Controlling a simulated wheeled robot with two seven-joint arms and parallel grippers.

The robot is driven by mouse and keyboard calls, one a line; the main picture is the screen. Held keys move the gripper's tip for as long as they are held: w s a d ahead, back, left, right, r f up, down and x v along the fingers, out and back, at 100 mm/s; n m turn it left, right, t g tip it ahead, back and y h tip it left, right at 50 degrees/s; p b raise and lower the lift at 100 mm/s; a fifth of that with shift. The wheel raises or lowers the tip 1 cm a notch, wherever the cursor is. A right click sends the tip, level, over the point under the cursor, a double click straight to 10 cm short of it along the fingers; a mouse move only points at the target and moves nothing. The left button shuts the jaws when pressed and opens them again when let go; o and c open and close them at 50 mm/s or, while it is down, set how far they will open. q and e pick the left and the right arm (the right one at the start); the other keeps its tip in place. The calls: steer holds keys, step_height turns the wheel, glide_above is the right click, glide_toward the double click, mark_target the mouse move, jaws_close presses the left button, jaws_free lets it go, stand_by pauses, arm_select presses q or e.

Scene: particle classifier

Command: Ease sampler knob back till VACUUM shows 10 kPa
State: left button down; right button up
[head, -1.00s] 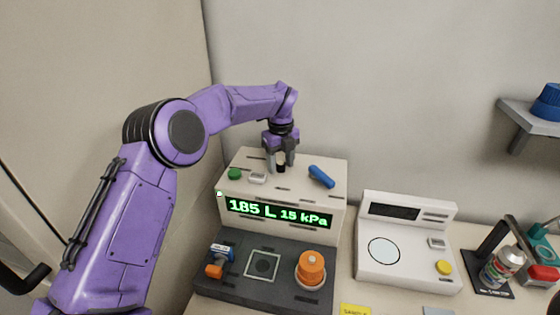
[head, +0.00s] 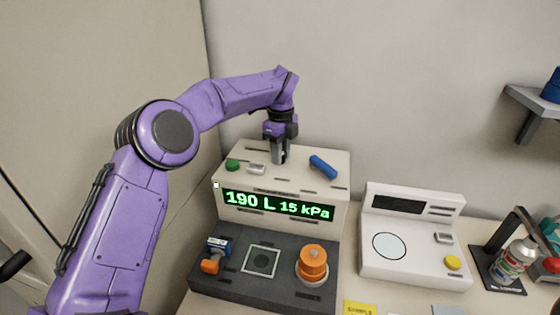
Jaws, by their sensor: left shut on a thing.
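The sampler box (head: 240,162) is cream-coloured, with a lit green display (head: 277,204) on its front reading 190 L and 15 kPa. My left gripper (head: 279,158) points down onto the middle of the box top. It is shut on the small dark sampler knob, which its fingers now hide almost fully. On the same top are a green button (head: 232,165), a small grey switch (head: 257,169) and a blue lever (head: 323,167), all apart from the gripper. My right gripper is out of view.
The dark base in front bears an orange knob (head: 312,264), a square filter plate (head: 261,261) and a blue-orange valve (head: 215,255). A white device (head: 413,240) with a blank screen stands to the right, beside a spray can (head: 514,261). A grey shelf (head: 532,98) hangs at upper right.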

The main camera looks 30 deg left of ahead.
arm_select(q)
steer(key=n+b, duration=0.2)
steer(key=n, duration=0.1)
steer(key=shift+f+b, duration=0.1)
steer(key=shift+b, duration=0.3)
steer(key=shift+n+b, duration=0.75)
steer(key=shift+n, duration=0.35)
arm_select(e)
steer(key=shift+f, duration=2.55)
arm_select(q)
steer(key=shift+r, duration=0.2)
steer(key=c, duration=0.8)
jaws_free()
steer(key=shift+c, duration=0.2)
step_height(320, 180, up, 11)
steer(key=p, duration=0.4)
steer(key=shift+f, duration=0.2)
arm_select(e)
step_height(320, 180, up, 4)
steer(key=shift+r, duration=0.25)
arm_select(q)
steer(key=shift+a, duration=0.1)
